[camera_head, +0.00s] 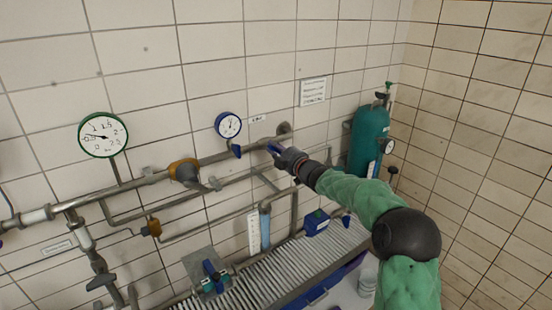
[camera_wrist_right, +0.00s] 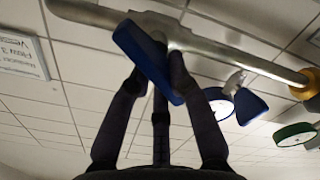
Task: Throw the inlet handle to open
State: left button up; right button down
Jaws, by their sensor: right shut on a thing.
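A blue lever handle (camera_wrist_right: 147,60) sits on the grey pipe fitting in the right wrist view, tilted across the pipe. In the head view the same handle (camera_head: 271,147) shows only as a small blue piece at the tip of my right gripper (camera_head: 278,151), which hides the rest. A small white label (camera_head: 257,118) is on the wall above; its text is too small to read. My left gripper is not in view.
A blue-rimmed gauge (camera_head: 228,125) with another blue handle (camera_head: 236,151) below it is just left of my right gripper. A green-rimmed gauge (camera_head: 103,135) is farther left. A teal gas cylinder (camera_head: 368,140) stands close on the right. A slatted bench (camera_head: 262,274) lies below.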

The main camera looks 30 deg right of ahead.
jog(key=n+b, duration=0.2)
jog(key=f+n+b, duration=0.1)
jog(key=n+b, duration=0.1)
jog(key=shift+a+n, duration=0.2)
jog(key=shift+n, duration=0.1)
jog(key=shift+a+n+b, duration=0.1)
jog(key=shift+n+b, duration=1.25)
jog(key=shift+n, duration=0.45)
jog(key=c, duration=1.1)
grip_release()
jog(key=shift+c, duration=0.2)
jog(key=shift+s+r, duration=0.1)
jog(key=s, duration=1.1)
jog(key=shift+s+d, duration=0.4)
jog(key=shift+d, duration=0.05)
